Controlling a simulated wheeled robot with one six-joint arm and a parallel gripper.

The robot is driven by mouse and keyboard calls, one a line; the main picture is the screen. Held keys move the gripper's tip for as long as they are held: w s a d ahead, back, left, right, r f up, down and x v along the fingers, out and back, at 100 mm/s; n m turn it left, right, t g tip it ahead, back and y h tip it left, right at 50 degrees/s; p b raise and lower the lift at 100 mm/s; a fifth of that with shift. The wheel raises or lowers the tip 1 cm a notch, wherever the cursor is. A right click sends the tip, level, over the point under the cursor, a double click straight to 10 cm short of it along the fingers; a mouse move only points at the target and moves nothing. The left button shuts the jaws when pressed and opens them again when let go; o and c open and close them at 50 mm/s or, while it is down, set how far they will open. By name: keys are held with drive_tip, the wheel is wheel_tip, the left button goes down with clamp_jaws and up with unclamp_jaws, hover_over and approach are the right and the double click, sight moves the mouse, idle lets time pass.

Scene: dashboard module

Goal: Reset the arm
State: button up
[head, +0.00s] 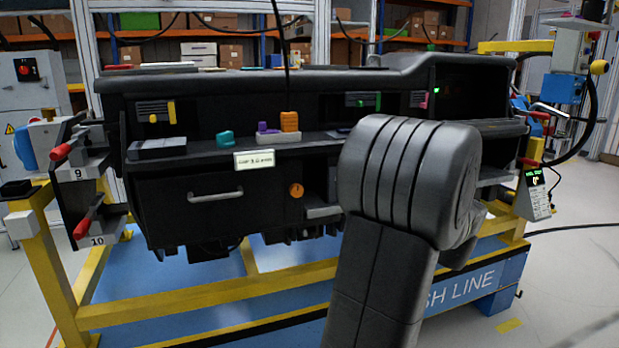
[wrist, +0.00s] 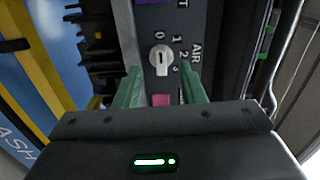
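My gripper (wrist: 160,86) shows in the wrist view as two green fingers spread apart, open with nothing held between them. A white rotary knob (wrist: 161,60) sits just beyond the fingertips, on a dark panel marked AIR with the numbers 0 to 3. I see a gap between the knob and each finger, but cannot tell the depth. In the head view my grey arm (head: 405,190) rises in front of the right part of the dashboard module (head: 240,88). The gripper itself is hidden there behind the arm.
The dashboard has a drawer handle (head: 215,197), an orange knob (head: 296,190) and red-handled clamps (head: 62,151) at its left end. It stands on a yellow frame (head: 200,297). In the wrist view a pink block (wrist: 161,100) lies between the fingers' bases.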

drive_tip(key=w+a+r+m+p, duration=0.1)
drive_tip(key=w+m+p, duration=0.6)
drive_tip(key=p, duration=1.4)
drive_tip(key=shift+a+r+m, duration=0.4)
drive_tip(key=shift+r+m, duration=0.05)
drive_tip(key=shift+m, duration=0.75)
drive_tip(key=m+p, duration=0.1)
drive_tip(key=p, duration=0.2)
drive_tip(key=m+p, duration=0.2)
drive_tip(key=p, duration=0.3)
drive_tip(key=m+p, duration=0.2)
drive_tip(key=p, duration=0.3)
drive_tip(key=shift+w+d+r+m, duration=0.1)
drive_tip(key=shift+d+r+m, duration=0.1)
drive_tip(key=shift+d+m, duration=0.15)
drive_tip(key=m+p, duration=0.1)
drive_tip(key=p, duration=0.1)
drive_tip(key=shift+p, duration=0.4)
drive_tip(key=shift+d+m+p, duration=0.15)
drive_tip(key=shift+m+p, duration=0.2)
drive_tip(key=shift+p, duration=0.35)
drive_tip(key=shift+w+f+m+p, duration=0.1)
drive_tip(key=shift+f+m+p, duration=0.15)
drive_tip(key=shift+p, duration=0.2)
drive_tip(key=shift+r, duration=0.1)
